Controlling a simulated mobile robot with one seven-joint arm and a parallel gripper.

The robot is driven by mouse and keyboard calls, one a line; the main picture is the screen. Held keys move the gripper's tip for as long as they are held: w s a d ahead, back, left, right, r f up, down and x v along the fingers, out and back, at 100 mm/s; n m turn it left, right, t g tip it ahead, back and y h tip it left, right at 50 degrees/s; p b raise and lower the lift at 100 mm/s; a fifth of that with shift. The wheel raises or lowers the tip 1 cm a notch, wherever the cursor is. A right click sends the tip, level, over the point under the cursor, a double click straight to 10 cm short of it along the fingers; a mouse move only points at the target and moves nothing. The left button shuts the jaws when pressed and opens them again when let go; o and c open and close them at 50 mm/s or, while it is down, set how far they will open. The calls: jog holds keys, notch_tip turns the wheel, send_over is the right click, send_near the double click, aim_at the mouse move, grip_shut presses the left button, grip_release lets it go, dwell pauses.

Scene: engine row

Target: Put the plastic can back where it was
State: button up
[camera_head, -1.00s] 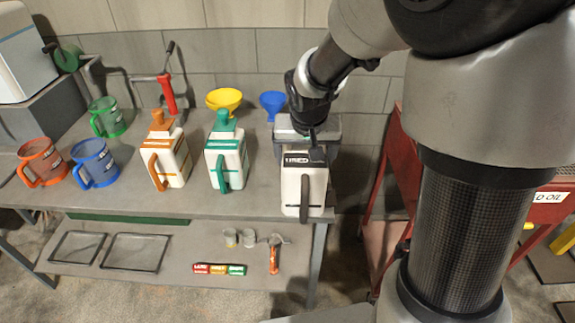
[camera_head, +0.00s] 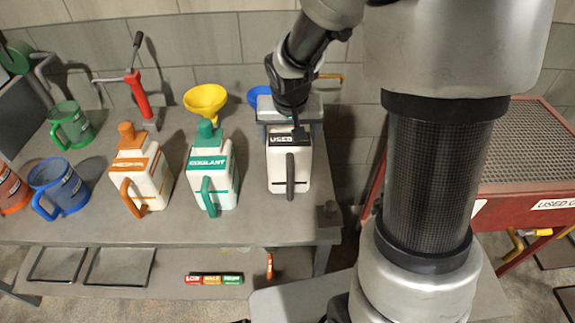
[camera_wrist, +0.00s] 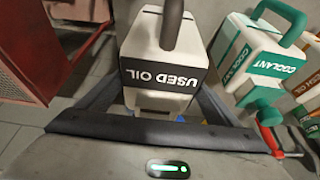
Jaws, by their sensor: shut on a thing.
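The plastic can (camera_head: 289,172) is white with a black "USED OIL" band and a black handle. It is upright over the right end of the bench, right of the green-capped coolant can (camera_head: 212,172). My gripper (camera_head: 291,112) is shut on its upper part from behind. In the wrist view the can (camera_wrist: 155,48) sits between the two fingers of my gripper (camera_wrist: 165,88). I cannot tell whether its base touches the bench top. An orange-capped can (camera_head: 142,175), its label partly readable, stands left of the coolant can.
The grey bench (camera_head: 180,222) also bears blue (camera_head: 62,188) and green mugs (camera_head: 71,125), a yellow funnel (camera_head: 205,98) and a red-handled tool (camera_head: 138,92). A small dark block (camera_head: 328,213) sits at the front right corner. A red used-oil bin (camera_head: 535,190) stands at right.

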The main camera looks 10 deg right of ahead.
jog(key=shift+f, duration=3.5)
jog(key=shift+w+b, duration=0.1)
jog(key=shift+b, duration=0.2)
jog(key=shift+f, duration=0.2)
jog(key=o, duration=2)
